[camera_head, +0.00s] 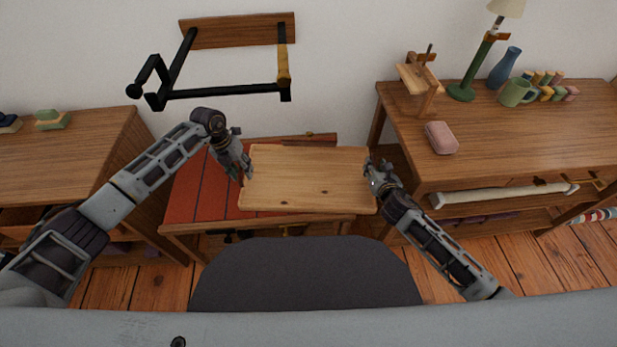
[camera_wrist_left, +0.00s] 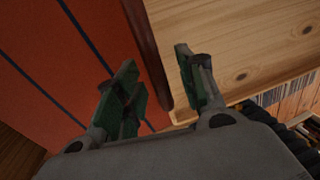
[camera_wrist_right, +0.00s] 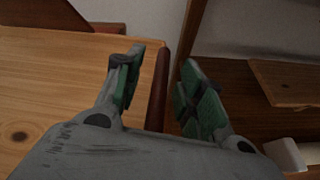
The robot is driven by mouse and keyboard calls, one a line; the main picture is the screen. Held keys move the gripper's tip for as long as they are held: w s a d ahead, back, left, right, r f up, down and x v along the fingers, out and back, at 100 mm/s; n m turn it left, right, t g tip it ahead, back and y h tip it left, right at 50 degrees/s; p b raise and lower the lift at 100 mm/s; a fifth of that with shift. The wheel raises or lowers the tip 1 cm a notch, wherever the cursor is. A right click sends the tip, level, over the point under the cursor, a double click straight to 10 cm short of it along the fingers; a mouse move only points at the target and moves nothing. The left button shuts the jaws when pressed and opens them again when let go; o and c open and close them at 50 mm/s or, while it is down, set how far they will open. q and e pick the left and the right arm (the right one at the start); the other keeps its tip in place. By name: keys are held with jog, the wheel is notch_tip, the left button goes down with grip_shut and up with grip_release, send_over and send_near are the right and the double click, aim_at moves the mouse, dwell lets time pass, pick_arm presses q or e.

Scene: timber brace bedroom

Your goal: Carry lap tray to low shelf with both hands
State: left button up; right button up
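The lap tray (camera_head: 308,180) is a flat light-wood board with dark red-brown end rims. It lies level over the right part of a low bench with a striped red cover (camera_head: 192,200). My left gripper (camera_head: 242,170) is at its left end; in the left wrist view, the open fingers (camera_wrist_left: 160,85) stand on either side of the dark rim (camera_wrist_left: 146,50), with gaps visible. My right gripper (camera_head: 375,172) is at its right end; in the right wrist view, its fingers (camera_wrist_right: 160,90) are open around the other rim (camera_wrist_right: 158,95). Which surface is the low shelf is unclear.
The right desk (camera_head: 520,125) holds a lamp (camera_head: 472,75), green mug (camera_head: 516,92), blue vase (camera_head: 504,68) and pink case (camera_head: 441,137); a lower shelf holds a pale roll (camera_head: 500,195). A left cabinet (camera_head: 65,160) stands beside the bench. A black wall rack (camera_head: 225,92) hangs above.

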jog(key=shift+w, duration=0.15)
pick_arm(q)
grip_shut()
pick_arm(e)
grip_shut()
pick_arm(q)
jog(key=shift+w, duration=0.1)
